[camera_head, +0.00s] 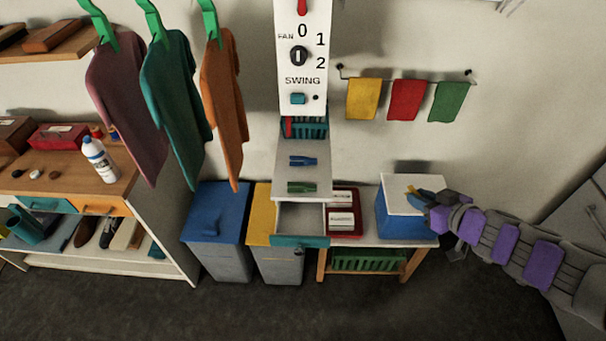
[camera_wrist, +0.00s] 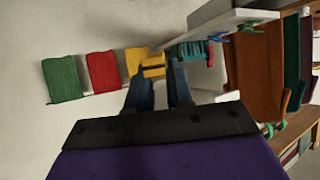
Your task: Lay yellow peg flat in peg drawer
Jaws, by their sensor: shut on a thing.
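My gripper (camera_head: 416,191) is over the white lid of the blue box at the right. It is shut on the yellow peg (camera_wrist: 153,68), which shows between the blue fingertips in the wrist view; only a small yellow bit (camera_head: 410,189) shows in the head view. An open drawer with a teal front (camera_head: 300,241) lies to the left of my gripper, below a white panel, and looks empty inside. A blue peg (camera_head: 302,160) and a green peg (camera_head: 301,187) lie on the white panel above the drawer.
The blue box (camera_head: 400,222) stands on a low table beside a red tray (camera_head: 345,229) with white labelled items. A white switch panel (camera_head: 303,60) rises above the drawer. Blue and yellow bins stand at left. Three cloths hang on the wall. Shirts hang farther left.

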